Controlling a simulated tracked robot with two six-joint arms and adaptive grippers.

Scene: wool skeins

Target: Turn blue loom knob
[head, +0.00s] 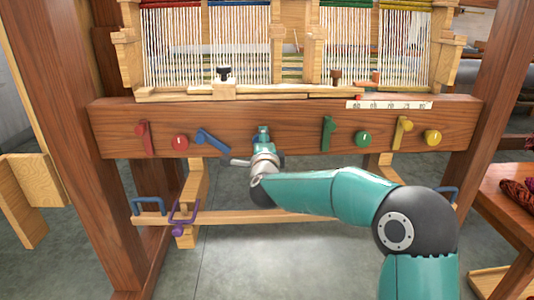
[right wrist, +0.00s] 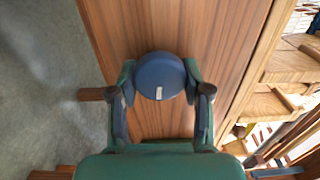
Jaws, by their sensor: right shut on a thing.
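The blue loom knob (right wrist: 160,72) is round, with a short white mark on the side of its face nearest my gripper's palm in the right wrist view. My right gripper (right wrist: 160,82) has one finger on each side of the knob and is shut on it. In the head view my right gripper (head: 263,140) reaches the wooden beam (head: 300,113) between the blue lever (head: 212,141) and the green lever (head: 328,133). It hides most of the blue knob there. My left gripper is not in view.
A red lever (head: 143,138) and red knob (head: 180,142) are on the beam's left. A green knob (head: 361,139), yellow lever (head: 403,132) and yellow knob (head: 433,137) are on its right. Warp threads stand above. A table (head: 510,195) with wool is at right.

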